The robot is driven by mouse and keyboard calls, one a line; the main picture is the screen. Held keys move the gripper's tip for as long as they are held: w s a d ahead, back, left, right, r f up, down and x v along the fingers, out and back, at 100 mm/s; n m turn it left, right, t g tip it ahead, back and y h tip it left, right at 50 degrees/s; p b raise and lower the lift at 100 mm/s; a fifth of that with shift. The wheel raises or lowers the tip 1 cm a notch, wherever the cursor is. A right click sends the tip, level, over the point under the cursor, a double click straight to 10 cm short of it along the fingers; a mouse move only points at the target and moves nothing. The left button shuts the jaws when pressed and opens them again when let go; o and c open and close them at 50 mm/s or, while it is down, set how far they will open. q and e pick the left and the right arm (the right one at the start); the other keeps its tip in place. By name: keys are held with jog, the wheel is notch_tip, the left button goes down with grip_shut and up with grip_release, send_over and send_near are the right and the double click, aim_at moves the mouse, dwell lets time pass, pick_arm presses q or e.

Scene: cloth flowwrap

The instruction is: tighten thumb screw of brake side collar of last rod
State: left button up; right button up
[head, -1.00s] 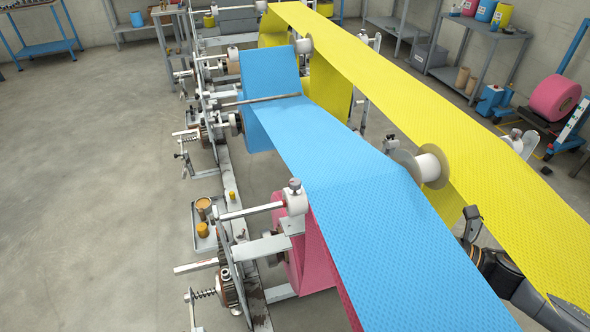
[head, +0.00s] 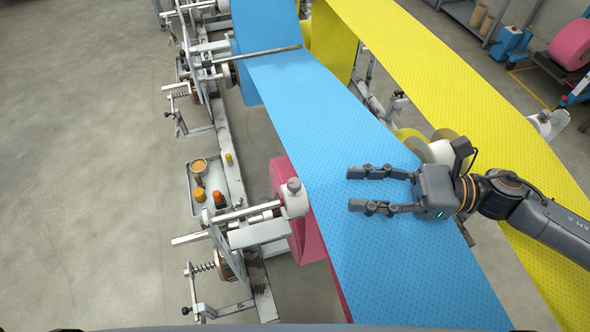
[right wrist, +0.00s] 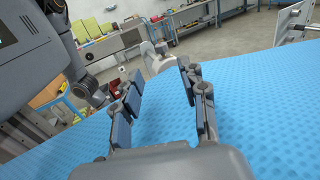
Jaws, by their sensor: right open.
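The last rod (head: 246,210) is the nearest one at lower left in the head view. Its white collar (head: 294,202) sits at the edge of the blue web, with a grey thumb screw (head: 293,186) on top. The collar also shows beyond the fingertips in the right wrist view (right wrist: 154,60). My right gripper (head: 352,189) is open and empty above the blue web, to the right of the collar and apart from it. Its fingers point left toward the collar. It also shows in the right wrist view (right wrist: 160,76). I cannot make out my left gripper.
The blue web (head: 400,265) runs under my right gripper, with a pink roll (head: 306,238) below its left edge. The yellow web (head: 440,90) passes at right, beside a white spool (head: 442,150). A tray (head: 208,172) with small containers stands left. Floor at far left is clear.

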aim_at(301, 184)
jog(key=a+p, duration=0.1)
jog(key=a, duration=0.1)
jog(key=a+p, duration=0.1)
jog(key=a, duration=0.1)
jog(key=a+r+p, duration=0.1)
jog(key=a, duration=0.1)
jog(key=shift+w, duration=0.15)
jog(key=a, duration=0.1)
jog(key=a+p, duration=0.2)
jog(key=a, duration=0.1)
jog(key=shift+w+f, duration=0.25)
jog(key=shift+f, duration=0.05)
jog(key=shift+a+p, duration=0.3)
jog(key=shift+a+f, duration=0.1)
jog(key=shift+a, duration=0.1)
jog(key=shift+a+f, duration=0.1)
jog(key=shift+c, duration=0.7)
pick_arm(q)
notch_tip(301, 184, up, 6)
jog(key=shift+s+r, duration=0.2)
jog(key=shift+s, duration=0.2)
pick_arm(e)
grip_shut()
